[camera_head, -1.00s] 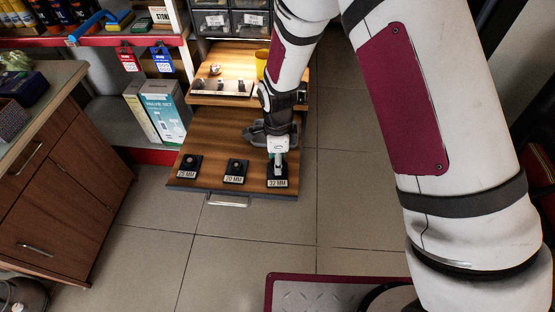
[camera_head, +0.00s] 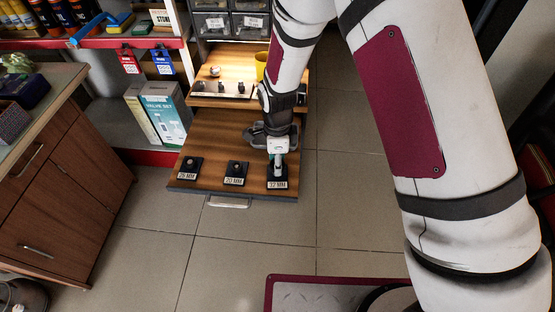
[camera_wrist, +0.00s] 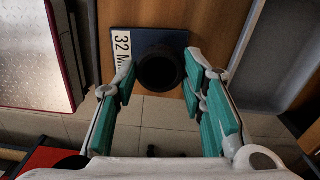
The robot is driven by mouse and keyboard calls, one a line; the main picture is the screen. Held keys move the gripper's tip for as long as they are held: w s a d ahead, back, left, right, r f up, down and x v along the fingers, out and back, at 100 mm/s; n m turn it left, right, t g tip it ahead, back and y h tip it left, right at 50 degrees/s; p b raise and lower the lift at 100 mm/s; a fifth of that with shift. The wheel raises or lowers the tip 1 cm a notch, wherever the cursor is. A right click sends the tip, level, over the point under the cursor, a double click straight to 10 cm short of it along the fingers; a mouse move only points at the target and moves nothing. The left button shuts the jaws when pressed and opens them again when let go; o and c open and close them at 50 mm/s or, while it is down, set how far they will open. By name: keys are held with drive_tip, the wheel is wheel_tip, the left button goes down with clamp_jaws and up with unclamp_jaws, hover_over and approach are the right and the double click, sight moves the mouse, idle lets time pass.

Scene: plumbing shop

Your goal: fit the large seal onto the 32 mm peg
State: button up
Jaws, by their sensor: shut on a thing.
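My gripper (camera_head: 277,166) points down at the black stand labelled 32 MM (camera_head: 277,184), at the right front of the wooden pull-out shelf. In the wrist view my gripper (camera_wrist: 161,73) has its teal finger pads on both sides of a black ring, the large seal (camera_wrist: 161,88), and is shut on it. The seal lies over the middle of the 32 MM plate (camera_wrist: 176,36), whose label shows at left. Its dark centre hides the peg, so I cannot tell whether the seal is above the peg or around it. In the head view the fingers hide the seal.
The 20 MM stand (camera_head: 235,172) and another small stand (camera_head: 189,168) are to the left on the same shelf (camera_head: 217,135). A grey tray (camera_head: 256,134) lies behind my gripper. An upper wooden shelf (camera_head: 238,64) holds small parts.

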drive_tip(key=shift+r, duration=0.2)
drive_tip(key=shift+r+p, duration=0.35)
drive_tip(key=shift+p, duration=0.05)
drive_tip(key=shift+r+p, duration=0.25)
drive_tip(key=shift+p, duration=0.05)
idle(0.8)
drive_tip(key=o, duration=0.5)
drive_tip(key=shift+r, duration=0.1)
wheel_tip(320, 180, up, 11)
drive_tip(key=p, duration=0.7)
idle(0.5)
idle(0.5)
